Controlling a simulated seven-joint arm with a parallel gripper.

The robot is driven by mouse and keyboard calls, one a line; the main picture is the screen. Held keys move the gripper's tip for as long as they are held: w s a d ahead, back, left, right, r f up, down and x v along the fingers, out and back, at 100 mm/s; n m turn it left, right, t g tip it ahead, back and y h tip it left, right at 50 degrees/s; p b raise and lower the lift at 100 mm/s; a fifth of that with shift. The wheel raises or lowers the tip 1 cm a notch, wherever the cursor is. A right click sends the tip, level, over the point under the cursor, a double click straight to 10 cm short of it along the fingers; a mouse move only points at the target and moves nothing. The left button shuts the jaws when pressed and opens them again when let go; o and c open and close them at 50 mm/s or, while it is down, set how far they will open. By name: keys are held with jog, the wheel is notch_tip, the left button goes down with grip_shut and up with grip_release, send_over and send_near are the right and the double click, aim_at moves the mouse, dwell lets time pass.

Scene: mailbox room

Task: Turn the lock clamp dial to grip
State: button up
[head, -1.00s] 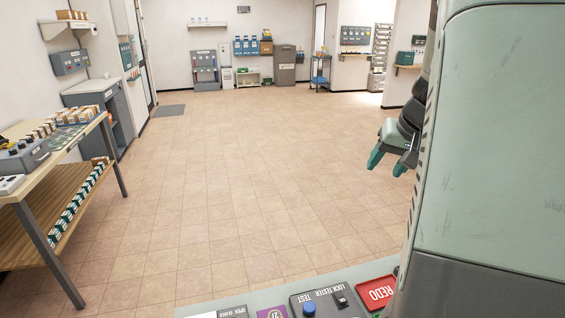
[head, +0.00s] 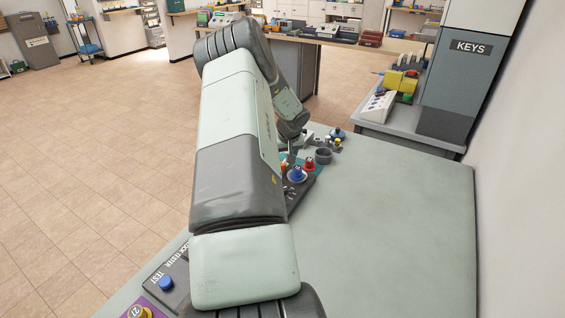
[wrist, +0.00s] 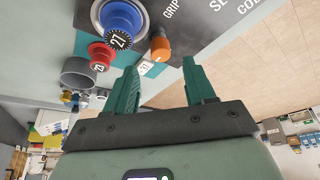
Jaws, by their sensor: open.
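My gripper (wrist: 160,66) is open and empty in the wrist view, its two teal fingers spread. A small orange knob (wrist: 160,45) lies just beyond the fingertips, beside the printed word GRIP on a dark panel (wrist: 205,25). It looks like the clamp dial, but I cannot be sure. The gripper does not visibly hold it. A large blue lock piece (wrist: 122,20) with a numbered face and a smaller red one (wrist: 100,55) stand to its left. In the head view, the blue piece (head: 296,175) and red piece (head: 309,164) show beside my arm, which hides much of the panel.
A grey cup (head: 324,156) and small pieces stand behind the locks. The lock tester (head: 172,285) is at the near left of the counter. The green-grey counter (head: 400,220) is clear on the right. A KEYS cabinet (head: 465,80) stands behind it.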

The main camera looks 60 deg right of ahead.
aim_at(283, 163)
jog(key=x, duration=0.5)
jog(key=shift+f, duration=0.1)
grip_shut()
